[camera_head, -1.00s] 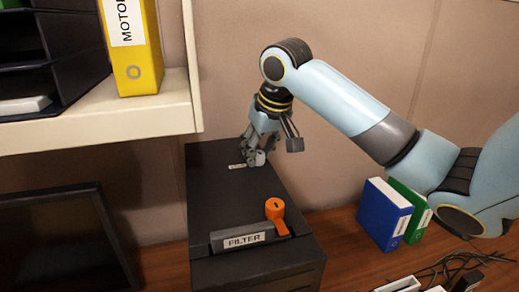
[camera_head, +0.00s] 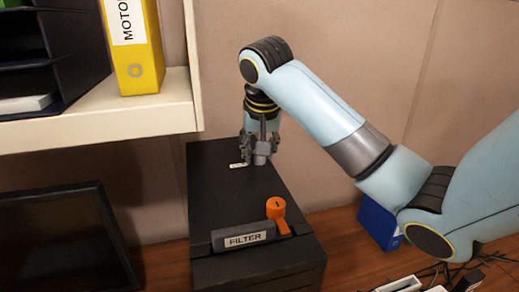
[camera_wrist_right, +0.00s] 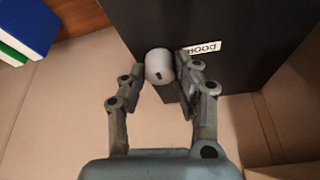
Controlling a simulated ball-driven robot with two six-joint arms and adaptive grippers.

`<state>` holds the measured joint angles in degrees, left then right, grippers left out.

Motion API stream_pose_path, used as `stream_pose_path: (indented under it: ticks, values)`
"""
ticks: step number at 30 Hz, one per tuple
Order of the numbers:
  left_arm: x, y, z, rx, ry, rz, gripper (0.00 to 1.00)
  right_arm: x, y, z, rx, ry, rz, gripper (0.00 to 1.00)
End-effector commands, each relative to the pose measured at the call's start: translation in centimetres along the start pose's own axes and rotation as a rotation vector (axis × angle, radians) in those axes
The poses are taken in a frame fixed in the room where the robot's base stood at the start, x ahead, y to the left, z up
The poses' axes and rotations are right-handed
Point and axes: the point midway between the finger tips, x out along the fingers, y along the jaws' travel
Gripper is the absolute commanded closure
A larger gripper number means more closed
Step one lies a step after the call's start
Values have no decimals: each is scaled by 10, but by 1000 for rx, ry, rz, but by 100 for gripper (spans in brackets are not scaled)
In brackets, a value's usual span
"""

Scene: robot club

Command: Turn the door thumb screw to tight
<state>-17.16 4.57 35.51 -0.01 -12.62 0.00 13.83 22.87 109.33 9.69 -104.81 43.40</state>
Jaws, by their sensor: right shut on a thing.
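The door thumb screw (camera_wrist_right: 158,66) is a small light-grey knob with a dark mark on its face. It stands on top of the black box (camera_head: 220,190), near its back edge, beside a small white label (camera_wrist_right: 204,48) whose print is upside down in the right wrist view. My right gripper (camera_wrist_right: 160,72) is shut on the knob, one finger on each side. In the head view the right gripper (camera_head: 260,150) points down over the knob (camera_head: 261,155), partly hiding it. My left gripper is not in view.
An orange knob (camera_head: 276,208) and a grey bar labelled FILTER (camera_head: 243,240) sit at the box's front. A shelf (camera_head: 120,120) with a yellow binder (camera_head: 135,50) overhangs at left. A dark screen (camera_head: 65,240), blue binder (camera_head: 378,224) and cables (camera_head: 470,270) stand around the box.

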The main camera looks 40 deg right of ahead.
Motion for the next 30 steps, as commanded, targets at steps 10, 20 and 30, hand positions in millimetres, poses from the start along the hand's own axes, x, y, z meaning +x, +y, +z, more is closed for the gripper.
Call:
stream_pose_path:
  ticks: [10, 20, 30]
  values:
    - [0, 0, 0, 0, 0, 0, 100, -1, 0, -1, 0, 4, -2, 58]
    - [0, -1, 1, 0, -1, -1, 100, -1, 0, 0, -1, 1, -1, 48]
    - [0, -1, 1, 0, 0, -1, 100, -26, 1, 36, -3, 0, -4, 48]
